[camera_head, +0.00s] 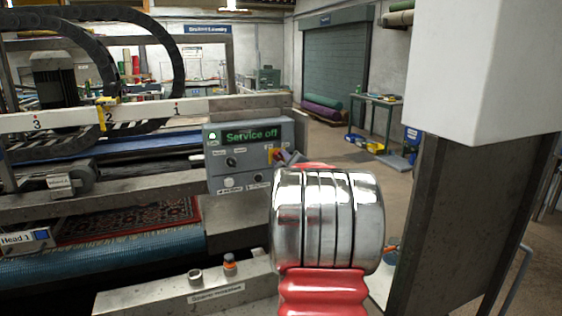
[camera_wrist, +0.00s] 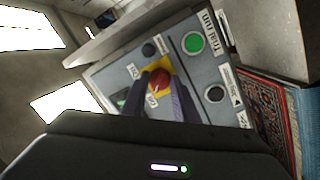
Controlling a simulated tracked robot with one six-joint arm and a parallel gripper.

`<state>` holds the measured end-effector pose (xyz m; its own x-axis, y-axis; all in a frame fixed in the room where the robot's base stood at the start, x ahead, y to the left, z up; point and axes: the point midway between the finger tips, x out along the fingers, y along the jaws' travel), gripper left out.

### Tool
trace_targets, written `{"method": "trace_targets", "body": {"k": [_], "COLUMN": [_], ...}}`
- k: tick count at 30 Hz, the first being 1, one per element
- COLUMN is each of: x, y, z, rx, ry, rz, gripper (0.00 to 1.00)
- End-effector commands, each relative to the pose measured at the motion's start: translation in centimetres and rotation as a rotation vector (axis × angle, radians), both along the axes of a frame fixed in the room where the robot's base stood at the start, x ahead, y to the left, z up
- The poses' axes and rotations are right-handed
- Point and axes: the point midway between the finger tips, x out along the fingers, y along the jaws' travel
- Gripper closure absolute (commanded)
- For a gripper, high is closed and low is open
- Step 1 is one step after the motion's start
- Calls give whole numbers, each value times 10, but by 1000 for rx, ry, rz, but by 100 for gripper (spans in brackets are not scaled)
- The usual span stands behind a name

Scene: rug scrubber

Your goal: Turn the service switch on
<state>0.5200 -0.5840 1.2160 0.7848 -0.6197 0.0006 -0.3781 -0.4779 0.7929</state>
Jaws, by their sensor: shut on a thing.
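The service switch is a red rotary knob (camera_wrist: 160,78) on a yellow plate (camera_wrist: 150,64), set in a grey control panel (camera_wrist: 122,75). In the head view the panel (camera_head: 221,158) stands beyond my arm, and its green display (camera_head: 251,134) reads "Service off". My gripper (camera_wrist: 161,88) has one dark finger on each side of the red knob and is shut on it. In the head view my gripper (camera_head: 286,156) reaches the panel's right side, and my arm partly hides it there. The knob's pointer direction is too small to read.
The panel also has a green button (camera_wrist: 193,43) labelled "Trial run" and a dark button (camera_wrist: 215,93) close to my fingers. A patterned rug (camera_head: 130,221) lies in the machine at left. A grey post (camera_head: 465,220) stands at right. Open floor lies behind.

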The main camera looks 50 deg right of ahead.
Motion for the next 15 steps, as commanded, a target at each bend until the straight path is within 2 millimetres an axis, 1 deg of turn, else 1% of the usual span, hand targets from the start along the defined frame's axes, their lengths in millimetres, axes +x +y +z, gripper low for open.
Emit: {"method": "trace_targets", "body": {"k": [8, 15], "x": [1, 1], "y": [1, 1], "z": [-2, -1], "rx": [43, 144], "ry": [-21, -81], "rz": [2, 2], "gripper": [96, 96]}}
